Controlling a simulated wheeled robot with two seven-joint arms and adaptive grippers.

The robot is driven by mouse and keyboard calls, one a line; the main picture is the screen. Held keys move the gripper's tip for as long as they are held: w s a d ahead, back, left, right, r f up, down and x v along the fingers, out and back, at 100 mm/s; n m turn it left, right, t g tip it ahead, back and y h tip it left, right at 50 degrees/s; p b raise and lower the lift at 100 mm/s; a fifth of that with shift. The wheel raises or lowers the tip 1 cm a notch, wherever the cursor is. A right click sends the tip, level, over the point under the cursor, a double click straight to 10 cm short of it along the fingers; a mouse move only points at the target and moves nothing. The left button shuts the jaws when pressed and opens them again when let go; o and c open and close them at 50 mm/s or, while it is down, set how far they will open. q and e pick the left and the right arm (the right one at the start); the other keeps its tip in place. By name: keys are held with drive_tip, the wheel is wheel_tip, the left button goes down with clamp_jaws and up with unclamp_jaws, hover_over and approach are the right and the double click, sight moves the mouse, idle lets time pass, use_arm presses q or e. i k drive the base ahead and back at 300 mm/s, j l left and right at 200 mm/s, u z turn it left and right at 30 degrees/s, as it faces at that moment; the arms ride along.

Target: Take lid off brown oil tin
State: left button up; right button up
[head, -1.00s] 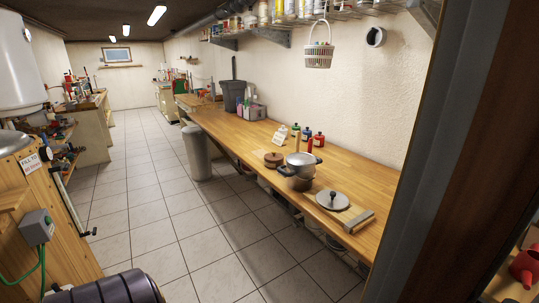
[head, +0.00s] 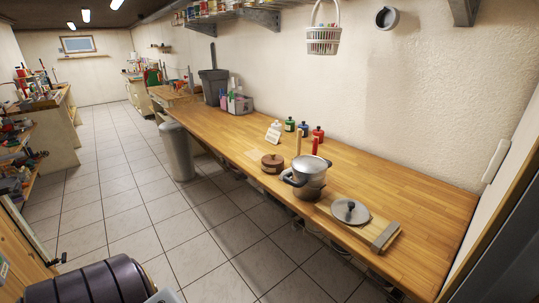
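A round brown tin (head: 272,163) stands on the wooden counter in the head view, left of a grey pot. A brown lid with a small dark knob sits on top of it. The tin is upright, and a small pale label seems to show on its side. Neither of my grippers is in view.
The grey pot (head: 307,170) with dark handles stands close to the tin's right. A grey lid (head: 350,210) lies on a board further right. Small coloured bottles (head: 303,129) and a white card (head: 273,132) stand behind. The counter's far right is clear. Tiled floor (head: 215,235) is open.

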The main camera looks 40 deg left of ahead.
sight(272, 159)
drive_tip(key=i+j, duration=0.1)
drive_tip(key=j, duration=0.35)
drive_tip(key=i+j, duration=0.15)
drive_tip(key=j, duration=0.25)
drive_tip(key=i+j+z, duration=0.1)
drive_tip(key=j, duration=0.35)
drive_tip(key=i+j, duration=0.1)
drive_tip(key=j, duration=0.35)
drive_tip(key=i+j+z, duration=0.1)
drive_tip(key=j, duration=0.35)
